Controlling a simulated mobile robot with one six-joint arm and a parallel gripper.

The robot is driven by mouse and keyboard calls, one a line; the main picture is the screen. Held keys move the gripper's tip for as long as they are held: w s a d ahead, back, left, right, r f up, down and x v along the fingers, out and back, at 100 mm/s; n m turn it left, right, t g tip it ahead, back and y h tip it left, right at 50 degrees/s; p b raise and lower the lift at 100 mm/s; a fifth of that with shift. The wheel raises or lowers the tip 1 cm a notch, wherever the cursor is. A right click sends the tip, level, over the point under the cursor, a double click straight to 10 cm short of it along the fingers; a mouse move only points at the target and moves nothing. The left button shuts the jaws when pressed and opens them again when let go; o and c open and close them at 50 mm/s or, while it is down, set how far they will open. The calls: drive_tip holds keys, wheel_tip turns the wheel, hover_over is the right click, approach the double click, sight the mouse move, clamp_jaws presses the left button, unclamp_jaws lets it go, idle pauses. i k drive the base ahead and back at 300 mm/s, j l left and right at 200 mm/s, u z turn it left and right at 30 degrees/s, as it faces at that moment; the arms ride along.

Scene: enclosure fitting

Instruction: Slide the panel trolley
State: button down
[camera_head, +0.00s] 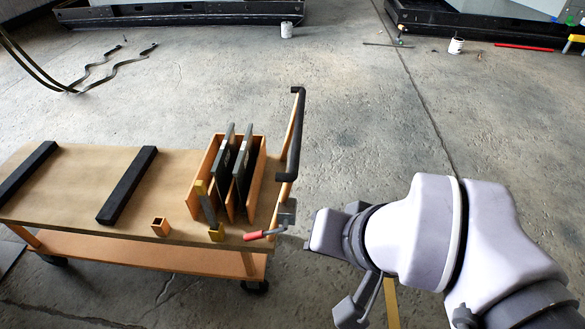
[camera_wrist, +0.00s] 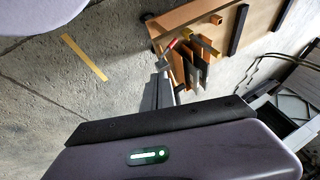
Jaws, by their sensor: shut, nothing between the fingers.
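The panel trolley (camera_head: 95,208) stands at the left in the head view, a wood-coloured flat top over an orange lower shelf on dark castors. Its upright black push handle (camera_head: 296,135) is at its right end. A red-gripped lever (camera_head: 258,235) sits at its near right corner and shows in the wrist view (camera_wrist: 173,44). Dark panels (camera_head: 242,165) stand in an orange slotted rack (camera_head: 257,178) on top. My gripper (camera_wrist: 164,88) is shut and empty, just off the trolley's handle end. Contact with the trolley cannot be told.
Two black bars (camera_head: 127,186) lie across the trolley top, with a small open orange box (camera_head: 160,227) near its front edge. Large dark-framed enclosures (camera_head: 180,12) stand at the back. Black cables (camera_head: 75,85) lie at upper left. The floor right of the handle is mostly clear.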

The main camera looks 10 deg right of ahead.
sight(135, 207)
drive_tip(key=i+l, duration=0.15)
drive_tip(key=i, duration=0.3)
drive_tip(key=i+l+u, duration=0.1)
drive_tip(key=i, duration=0.35)
